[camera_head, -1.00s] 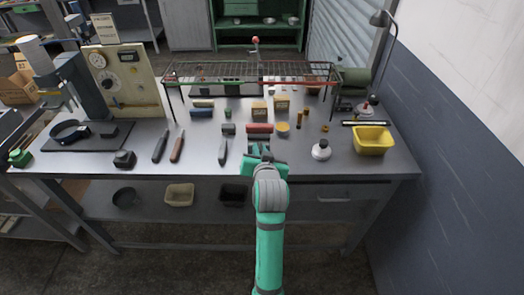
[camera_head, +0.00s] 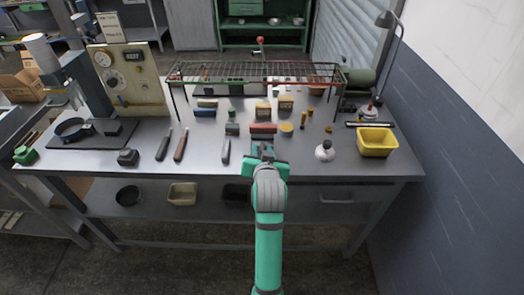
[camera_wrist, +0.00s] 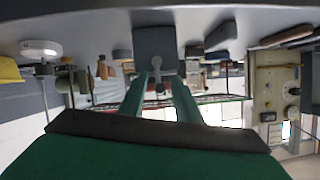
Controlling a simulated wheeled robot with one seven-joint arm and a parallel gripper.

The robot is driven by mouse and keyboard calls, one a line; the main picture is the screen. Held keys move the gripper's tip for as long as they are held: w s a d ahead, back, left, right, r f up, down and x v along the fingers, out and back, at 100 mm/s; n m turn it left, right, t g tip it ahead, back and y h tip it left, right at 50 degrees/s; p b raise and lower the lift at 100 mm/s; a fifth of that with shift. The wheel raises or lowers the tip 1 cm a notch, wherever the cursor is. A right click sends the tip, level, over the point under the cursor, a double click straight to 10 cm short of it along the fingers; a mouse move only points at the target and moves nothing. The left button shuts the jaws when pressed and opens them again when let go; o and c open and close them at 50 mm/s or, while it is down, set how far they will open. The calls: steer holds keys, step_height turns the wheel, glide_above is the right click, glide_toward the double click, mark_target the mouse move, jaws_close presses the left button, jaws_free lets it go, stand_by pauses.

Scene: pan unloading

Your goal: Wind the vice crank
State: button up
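A dark blue-grey block (camera_wrist: 155,42) stands on the bench straight ahead of my gripper in the wrist view, which shows the scene upside down. A small lobed grey piece (camera_wrist: 158,73) on its near face looks like the vice crank. My gripper (camera_wrist: 162,84) is open, with its two green fingers apart and the lobed piece seen between their tips. I cannot tell whether they touch it. In the head view my gripper (camera_head: 264,158) is at the bench's front edge and hides most of the block. A red knob on a stem (camera_head: 260,40) shows behind the rack.
A wire rack (camera_head: 255,72) stands across the back of the bench (camera_head: 205,165). A red block (camera_head: 263,128) lies just beyond my gripper. Dark- and brown-handled tools (camera_head: 180,147) lie to the left. A white round item (camera_head: 324,152) and a yellow bin (camera_head: 376,142) are right.

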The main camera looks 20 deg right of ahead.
steer(key=v, duration=1)
steer(key=shift+s, duration=0.4)
steer(key=shift+a, duration=0.1)
steer(key=s+a+f+n, duration=0.1)
steer(key=s+a+f, duration=0.3)
steer(key=s+f, duration=0.4)
steer(key=s+a+f+n, duration=0.1)
steer(key=s+a+f, duration=0.3)
steer(key=s+f, duration=0.4)
steer(key=s+a+n+t+y, duration=0.1)
steer(key=s+a, duration=0.2)
steer(key=s, duration=0.7)
steer(key=s+a+f+n+t+y, duration=0.1)
steer(key=s+a, duration=0.2)
steer(key=s, duration=0.8)
steer(key=shift+n+y, duration=0.3)
steer(key=shift+n, duration=0.1)
